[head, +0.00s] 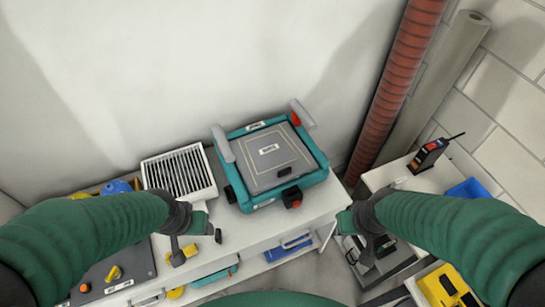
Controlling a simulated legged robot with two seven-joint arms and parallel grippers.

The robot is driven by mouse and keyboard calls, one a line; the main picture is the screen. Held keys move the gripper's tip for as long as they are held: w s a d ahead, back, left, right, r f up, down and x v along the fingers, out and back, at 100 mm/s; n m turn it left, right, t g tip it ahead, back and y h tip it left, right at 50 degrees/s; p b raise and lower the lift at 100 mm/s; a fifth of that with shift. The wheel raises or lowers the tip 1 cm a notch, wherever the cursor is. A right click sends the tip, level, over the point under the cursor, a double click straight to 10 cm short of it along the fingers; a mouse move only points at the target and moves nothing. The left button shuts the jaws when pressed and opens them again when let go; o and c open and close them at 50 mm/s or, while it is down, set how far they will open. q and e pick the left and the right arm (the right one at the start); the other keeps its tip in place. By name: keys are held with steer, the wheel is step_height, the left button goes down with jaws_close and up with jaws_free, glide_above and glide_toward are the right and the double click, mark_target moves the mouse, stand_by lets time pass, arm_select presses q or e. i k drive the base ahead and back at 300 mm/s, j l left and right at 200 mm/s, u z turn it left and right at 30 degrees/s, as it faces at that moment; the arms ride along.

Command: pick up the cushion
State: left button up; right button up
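I see nothing that is plainly a soft cushion. A grey, square, flat-topped thing (271,157) with a small label sits in a teal frame with two raised grey handles, on the white shelf unit; I cannot tell whether it is the cushion. My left gripper (197,243) is over the shelf top, left of and in front of the teal-framed thing; its fingers look apart with nothing between them. My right gripper (368,250) is to the right of the teal-framed thing, past the shelf's right end. Its fingers are dark and partly hidden, and I see nothing held.
A white slatted box (180,173) stands left of the teal-framed thing. The white shelf top (262,228) is bare in front. A red ribbed pipe (392,90) and a grey roll (440,85) rise at the back right. A handheld radio (428,154) stands on the right shelf.

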mark_target(267, 158)
steer(key=i+l+u, duration=0.15)
steer(key=u, duration=0.25)
steer(key=i+l+u, duration=0.1)
steer(key=l+u, duration=0.15)
steer(key=u, duration=0.15)
steer(key=i+l+u, duration=0.1)
steer(key=u, duration=0.35)
steer(key=k+l, duration=0.05)
steer(key=l, duration=0.05)
